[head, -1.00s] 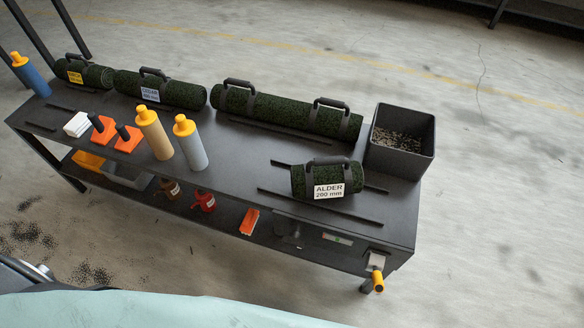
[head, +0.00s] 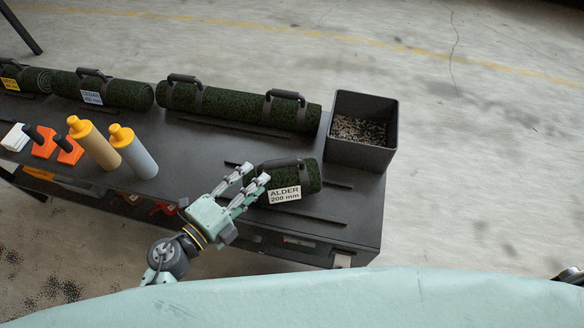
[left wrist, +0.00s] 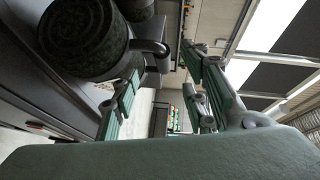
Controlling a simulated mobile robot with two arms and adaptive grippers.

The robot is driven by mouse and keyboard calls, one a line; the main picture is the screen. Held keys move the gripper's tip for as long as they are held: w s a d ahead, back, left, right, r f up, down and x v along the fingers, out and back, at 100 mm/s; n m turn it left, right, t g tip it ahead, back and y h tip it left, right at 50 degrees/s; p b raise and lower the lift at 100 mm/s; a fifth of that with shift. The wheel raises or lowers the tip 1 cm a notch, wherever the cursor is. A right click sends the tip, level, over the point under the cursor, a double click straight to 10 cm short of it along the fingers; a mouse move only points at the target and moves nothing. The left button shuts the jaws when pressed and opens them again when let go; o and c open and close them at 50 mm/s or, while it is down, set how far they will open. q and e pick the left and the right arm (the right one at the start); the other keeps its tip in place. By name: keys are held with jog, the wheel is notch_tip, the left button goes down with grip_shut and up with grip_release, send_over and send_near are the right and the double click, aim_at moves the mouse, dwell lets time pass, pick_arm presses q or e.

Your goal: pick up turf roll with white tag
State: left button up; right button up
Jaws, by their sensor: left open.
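The turf roll with the white tag (head: 312,174) lies at the right part of the dark bench. It is short and dark green, with a black handle on top and a white tag (head: 284,195) reading ALDER 200 mm. My left gripper (head: 257,177) is open at the left end of this roll, its fingers close to the handle; I cannot tell whether they touch. In the left wrist view, a turf roll (left wrist: 82,38) and a dark handle (left wrist: 150,47) show at upper left beside the open fingers. My right gripper is not in view.
The bench (head: 200,150) also holds a long turf roll (head: 235,104), a roll with a pale blue tag (head: 125,93), a yellow-tagged roll at far left, and two yellow-capped bottles (head: 135,155). A dark bin of granules (head: 365,155) stands right of the rolls.

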aim_at(273, 168)
pick_arm(q)
jog(key=x, duration=0.4)
jog(key=shift+w+d, duration=0.1)
jog(key=shift+d, duration=0.05)
jog(key=b+x, duration=0.1)
jog(key=x, duration=0.3)
jog(key=shift+d, duration=0.35)
jog(key=shift+w+d, duration=0.1)
jog(key=shift+w, duration=0.05)
jog(key=shift+r, duration=0.1)
jog(key=shift+c, duration=0.5)
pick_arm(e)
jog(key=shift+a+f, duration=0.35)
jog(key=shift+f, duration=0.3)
pick_arm(q)
grip_shut()
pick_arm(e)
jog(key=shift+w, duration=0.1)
pick_arm(q)
jog(key=shift+r, duration=0.15)
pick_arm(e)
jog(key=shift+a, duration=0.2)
